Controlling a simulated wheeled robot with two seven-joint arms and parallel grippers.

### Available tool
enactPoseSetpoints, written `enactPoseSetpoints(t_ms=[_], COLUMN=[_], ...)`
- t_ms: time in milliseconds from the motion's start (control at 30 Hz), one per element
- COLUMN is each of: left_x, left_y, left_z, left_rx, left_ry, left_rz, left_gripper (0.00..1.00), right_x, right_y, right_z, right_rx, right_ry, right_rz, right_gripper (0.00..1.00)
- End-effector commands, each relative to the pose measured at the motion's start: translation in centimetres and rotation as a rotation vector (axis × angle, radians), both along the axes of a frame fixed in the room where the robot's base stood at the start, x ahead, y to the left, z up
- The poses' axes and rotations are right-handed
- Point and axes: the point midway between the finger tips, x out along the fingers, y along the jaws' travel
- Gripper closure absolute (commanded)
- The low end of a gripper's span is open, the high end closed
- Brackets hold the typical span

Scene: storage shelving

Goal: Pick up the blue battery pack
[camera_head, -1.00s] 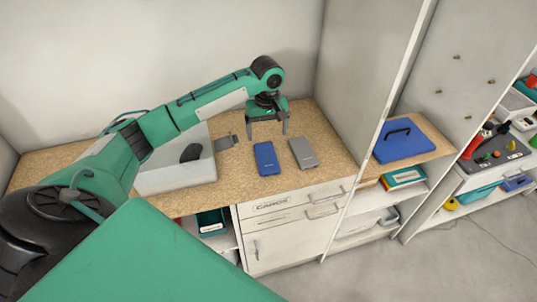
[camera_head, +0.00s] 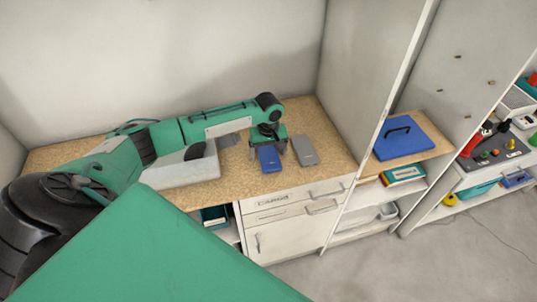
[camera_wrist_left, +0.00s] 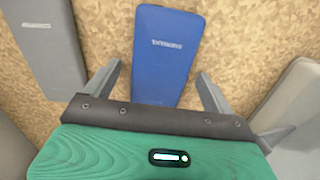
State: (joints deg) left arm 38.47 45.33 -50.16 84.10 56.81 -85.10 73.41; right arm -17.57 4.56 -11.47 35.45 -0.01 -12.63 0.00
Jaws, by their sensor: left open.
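The blue battery pack (camera_head: 269,159) lies flat on the wooden counter (camera_head: 235,187). In the left wrist view, the blue battery pack (camera_wrist_left: 163,52) lies between the two fingers, with a gap on each side. My left gripper (camera_head: 268,150) is low over the pack's far end, fingers pointing down. In the left wrist view my left gripper (camera_wrist_left: 160,90) is open and holds nothing. The pack's near end in that view is hidden behind the gripper body. My right gripper is not in view.
A grey pack (camera_head: 305,151) lies just right of the blue one; it also shows in the left wrist view (camera_wrist_left: 50,45). A pale box-like object (camera_head: 178,169) stands to the left. A tall shelf panel (camera_head: 370,80) bounds the counter's right side.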

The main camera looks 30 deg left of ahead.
Motion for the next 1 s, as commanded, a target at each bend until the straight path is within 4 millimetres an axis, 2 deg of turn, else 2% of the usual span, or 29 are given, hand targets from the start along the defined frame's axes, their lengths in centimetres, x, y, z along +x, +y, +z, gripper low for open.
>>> enactPoseSetpoints(t_ms=[67,300,333,367,600,767,867,1000], left_x=[0.0,0.0,0.0,0.0,0.0,0.1,0.1,0.2], left_y=[0.0,0.0,0.0,0.0,0.0,0.0,0.0,0.0], left_z=[0.0,0.0,0.0,0.1,0.2,1.0,2.3,5.3], left_rx=[0.0,0.0,0.0,-0.001,-0.001,0.0,-0.001,-0.001], left_ry=[0.0,0.0,0.0,-0.001,-0.001,-0.001,-0.004,-0.006], left_rz=[0.0,0.0,0.0,0.0,0.0,0.001,0.001,-0.001], left_gripper=[0.13,0.6,0.66,0.68,0.68,0.68,0.68,0.68], right_x=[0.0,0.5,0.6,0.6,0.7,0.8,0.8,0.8], right_y=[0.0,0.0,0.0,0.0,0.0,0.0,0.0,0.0], right_z=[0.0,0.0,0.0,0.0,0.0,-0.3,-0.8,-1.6], right_rx=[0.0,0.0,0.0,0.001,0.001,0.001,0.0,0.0], right_ry=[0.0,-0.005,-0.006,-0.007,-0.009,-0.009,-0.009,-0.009], right_rz=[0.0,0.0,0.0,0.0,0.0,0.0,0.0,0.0], right_gripper=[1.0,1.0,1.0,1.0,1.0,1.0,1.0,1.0])
